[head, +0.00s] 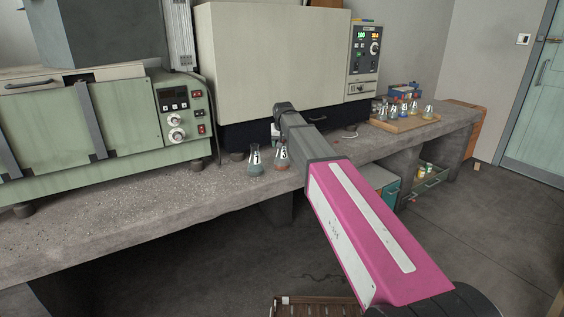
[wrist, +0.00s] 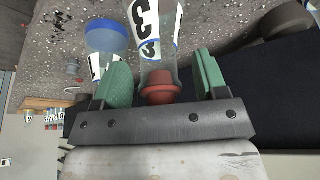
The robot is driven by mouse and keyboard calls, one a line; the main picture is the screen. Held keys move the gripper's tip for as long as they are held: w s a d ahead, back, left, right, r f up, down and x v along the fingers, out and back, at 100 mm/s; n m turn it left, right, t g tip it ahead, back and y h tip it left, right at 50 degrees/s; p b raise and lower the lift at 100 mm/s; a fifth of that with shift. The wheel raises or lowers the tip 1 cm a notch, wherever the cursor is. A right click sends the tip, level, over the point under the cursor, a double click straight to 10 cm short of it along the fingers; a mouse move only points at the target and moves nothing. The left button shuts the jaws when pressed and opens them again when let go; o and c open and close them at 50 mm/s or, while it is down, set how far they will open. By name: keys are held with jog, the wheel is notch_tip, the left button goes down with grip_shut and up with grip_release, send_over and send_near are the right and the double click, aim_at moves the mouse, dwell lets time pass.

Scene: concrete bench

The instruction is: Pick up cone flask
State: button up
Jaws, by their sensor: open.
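My gripper (wrist: 162,80) is open, one green finger on each side, with gaps visible. My fingers are mostly hidden in the head view.
A large beige oven (head: 270,60) stands behind the flasks, and a green heater (head: 100,125) to the left. A wooden tray (head: 405,124) with several flasks is at right. The bench front (head: 150,195) is clear.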

grip_shut()
